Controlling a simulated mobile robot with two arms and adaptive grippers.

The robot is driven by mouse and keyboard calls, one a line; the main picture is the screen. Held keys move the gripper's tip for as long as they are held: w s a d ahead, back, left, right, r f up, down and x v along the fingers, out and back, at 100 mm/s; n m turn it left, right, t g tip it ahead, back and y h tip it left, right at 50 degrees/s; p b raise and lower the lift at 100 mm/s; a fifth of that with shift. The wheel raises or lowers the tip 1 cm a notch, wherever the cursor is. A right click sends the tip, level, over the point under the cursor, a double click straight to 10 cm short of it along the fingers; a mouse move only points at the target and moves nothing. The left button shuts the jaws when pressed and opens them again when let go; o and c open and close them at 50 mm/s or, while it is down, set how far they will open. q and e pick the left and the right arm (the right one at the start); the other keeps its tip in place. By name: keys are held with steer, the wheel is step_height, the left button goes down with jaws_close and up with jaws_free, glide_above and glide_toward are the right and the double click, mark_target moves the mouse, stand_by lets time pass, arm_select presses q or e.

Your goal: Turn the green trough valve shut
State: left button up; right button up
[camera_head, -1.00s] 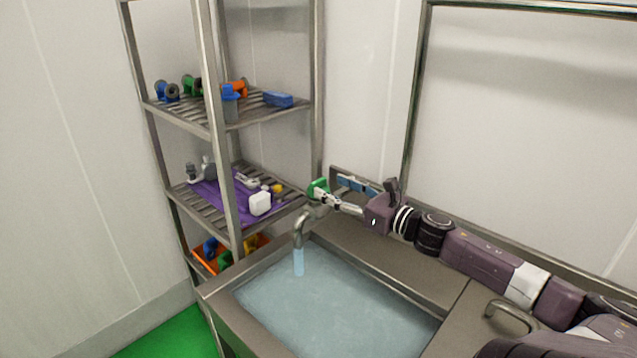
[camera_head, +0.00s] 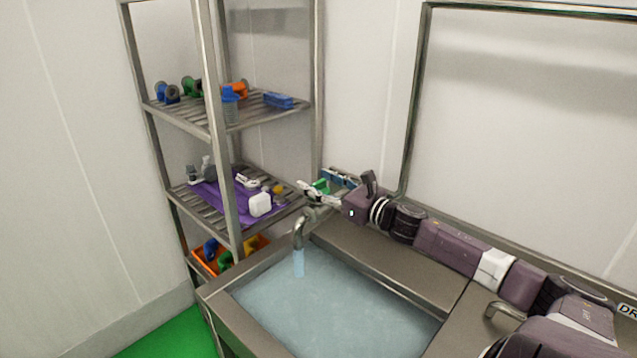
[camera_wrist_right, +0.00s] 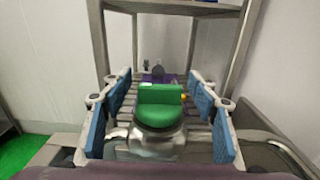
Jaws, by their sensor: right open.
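The green trough valve (camera_head: 321,186) sits at the back left corner of the trough, above the curved metal spout (camera_head: 302,228). Water runs from the spout into the trough. In the right wrist view the green valve handle (camera_wrist_right: 160,105) stands in the middle, on a round metal body. My right gripper (camera_head: 326,186) is open around the valve; its blue-padded fingers (camera_wrist_right: 160,115) stand to the left and right of the handle, with gaps on both sides. Part of the valve is hidden behind a finger in the head view. My left gripper is not in view.
The trough (camera_head: 222,312) is filled with water. A metal shelf rack (camera_head: 222,180) stands close behind the valve on the left, holding a purple mat (camera_head: 217,204), small parts and an orange crate (camera_head: 203,266). A wall lies behind my right arm.

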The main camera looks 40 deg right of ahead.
steer(key=shift+c, duration=0.3)
steer(key=c, duration=1.1)
